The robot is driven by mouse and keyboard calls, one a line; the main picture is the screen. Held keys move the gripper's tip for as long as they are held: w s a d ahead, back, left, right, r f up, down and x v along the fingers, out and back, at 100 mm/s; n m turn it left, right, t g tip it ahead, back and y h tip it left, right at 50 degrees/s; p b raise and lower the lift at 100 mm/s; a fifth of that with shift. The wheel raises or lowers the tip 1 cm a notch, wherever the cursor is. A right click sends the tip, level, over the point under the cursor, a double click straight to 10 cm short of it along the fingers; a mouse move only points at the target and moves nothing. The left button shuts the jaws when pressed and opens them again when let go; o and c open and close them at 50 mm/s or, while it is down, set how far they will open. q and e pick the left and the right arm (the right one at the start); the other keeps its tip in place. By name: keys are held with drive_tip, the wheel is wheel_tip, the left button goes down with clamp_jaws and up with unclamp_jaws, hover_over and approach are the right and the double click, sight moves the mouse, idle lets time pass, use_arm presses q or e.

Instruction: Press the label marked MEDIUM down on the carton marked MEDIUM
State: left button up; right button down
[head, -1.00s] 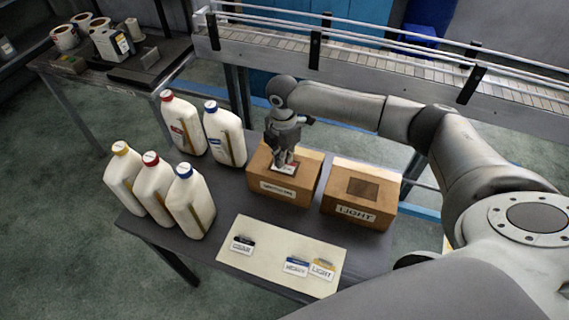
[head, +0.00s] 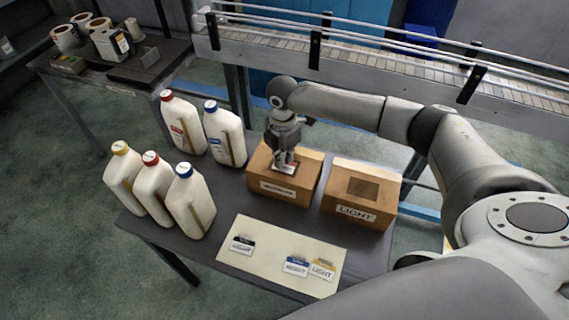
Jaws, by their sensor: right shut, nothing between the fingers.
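My right gripper (head: 284,165) is shut, pointing down at the top of the left brown carton (head: 259,164). Its fingertips are at a small white label with a red edge (head: 292,169) that lies on the carton top. The fingers cover part of this label, and I cannot read its print. The carton's front plate (head: 278,190) carries a word too blurred to read surely. My left gripper is not in view.
To the right stands a carton marked LIGHT (head: 345,190). In front, a cream board (head: 268,262) holds a black-topped, a blue-topped and a yellow-topped label. Several white jugs (head: 155,188) stand at the left. A conveyor (head: 380,80) runs behind.

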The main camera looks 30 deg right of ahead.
drive_tip(key=shift+f+b, duration=0.35)
drive_tip(key=shift+f, duration=0.55)
idle(0.6)
wheel_tip(320, 180, up, 8)
drive_tip(key=p, duration=0.8)
idle(0.3)
idle(0.4)
